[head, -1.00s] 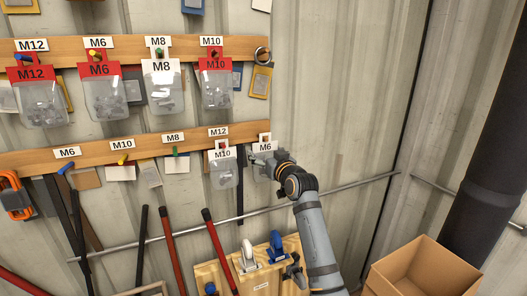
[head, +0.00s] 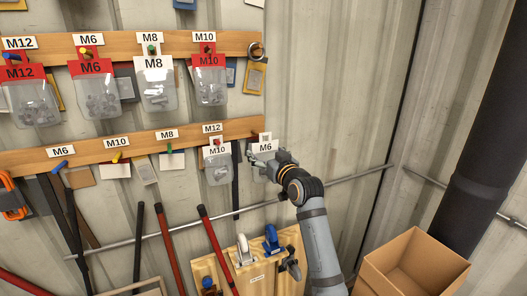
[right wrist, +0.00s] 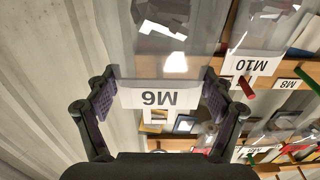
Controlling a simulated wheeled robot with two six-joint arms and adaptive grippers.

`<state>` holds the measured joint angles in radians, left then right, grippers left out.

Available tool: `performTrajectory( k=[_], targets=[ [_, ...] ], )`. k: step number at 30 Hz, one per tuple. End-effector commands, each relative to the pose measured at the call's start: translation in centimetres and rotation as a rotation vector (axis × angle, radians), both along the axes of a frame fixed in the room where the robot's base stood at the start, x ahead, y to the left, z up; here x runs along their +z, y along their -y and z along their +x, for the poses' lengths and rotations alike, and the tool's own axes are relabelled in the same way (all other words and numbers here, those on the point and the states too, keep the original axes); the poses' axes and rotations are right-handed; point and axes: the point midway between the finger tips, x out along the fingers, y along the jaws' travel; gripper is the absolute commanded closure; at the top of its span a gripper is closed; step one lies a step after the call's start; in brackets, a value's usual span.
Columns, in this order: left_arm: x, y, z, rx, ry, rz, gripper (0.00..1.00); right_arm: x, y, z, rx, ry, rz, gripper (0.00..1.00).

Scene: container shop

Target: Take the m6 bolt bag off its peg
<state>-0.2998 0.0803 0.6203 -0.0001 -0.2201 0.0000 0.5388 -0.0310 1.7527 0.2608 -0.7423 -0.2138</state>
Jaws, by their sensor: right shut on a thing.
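A clear M6 bag with a white header (head: 265,147) is at the right end of the lower rail in the head view. My right gripper (head: 262,158) is shut on it. In the right wrist view the M6 header (right wrist: 158,98) appears upside down between the two fingers (right wrist: 162,100), with dark grey pieces in the bag. No peg shows in the hole of its tab, and I cannot tell whether it hangs free. A red-headed M6 bag (head: 92,68) hangs on the upper rail. My left gripper is not in view.
A white-headed M10 bag (head: 218,170) hangs close left of my right gripper. Red M12 (head: 28,103), white M8 (head: 155,62) and red M10 (head: 207,60) bags hang above. An open cardboard box (head: 400,262) stands lower right.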

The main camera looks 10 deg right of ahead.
Motion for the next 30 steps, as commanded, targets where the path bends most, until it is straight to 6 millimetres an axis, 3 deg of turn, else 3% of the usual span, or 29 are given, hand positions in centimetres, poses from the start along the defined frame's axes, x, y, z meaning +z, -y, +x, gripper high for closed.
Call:
performTrajectory(
  k=[13,30],
  targets=[
    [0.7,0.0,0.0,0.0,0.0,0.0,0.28,0.1,0.6,-3.0,0.0,0.001,-0.001,0.53],
    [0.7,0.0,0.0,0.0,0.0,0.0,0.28,0.1,0.6,-3.2,0.0,0.001,0.0,0.53]
  ],
)
